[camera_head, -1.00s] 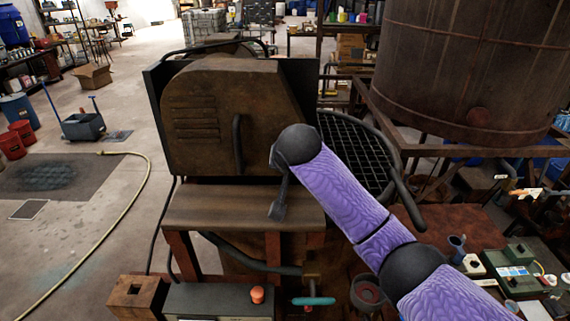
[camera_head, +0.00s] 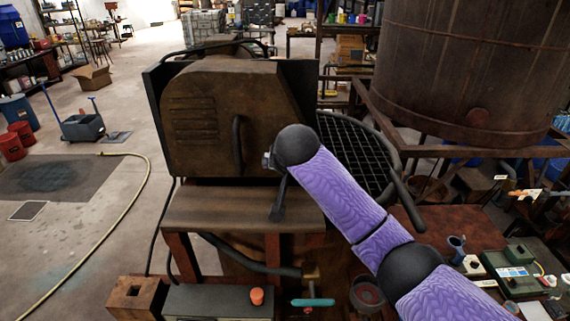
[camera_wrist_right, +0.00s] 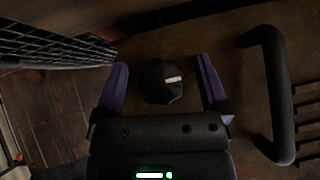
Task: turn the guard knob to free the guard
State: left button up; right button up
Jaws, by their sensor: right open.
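The guard (camera_head: 215,100) is a rusty brown hood with louvres and a black bar handle (camera_head: 238,145), over a bench-like machine. The guard knob (camera_wrist_right: 162,82) is dark and faceted with a pale mark, on the brown surface in the right wrist view. My right gripper (camera_wrist_right: 162,64) is open, with one purple finger on each side of the knob and gaps on both sides. In the head view my right arm hides the knob and most of that gripper. My left gripper is not in view.
The bar handle stands right of my fingers in the wrist view (camera_wrist_right: 275,95). A round black mesh grate (camera_head: 355,155) lies right of the guard. A control box with an orange button (camera_head: 257,296) and a teal-handled valve (camera_head: 312,302) sit in front. A rusty vat (camera_head: 470,70) stands behind right.

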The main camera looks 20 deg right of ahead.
jog(key=d+b+v, duration=0.1)
jog(key=b+v, duration=0.1)
jog(key=v, duration=0.8)
jog(key=shift+a, duration=0.5)
jog(key=shift+w, duration=0.1)
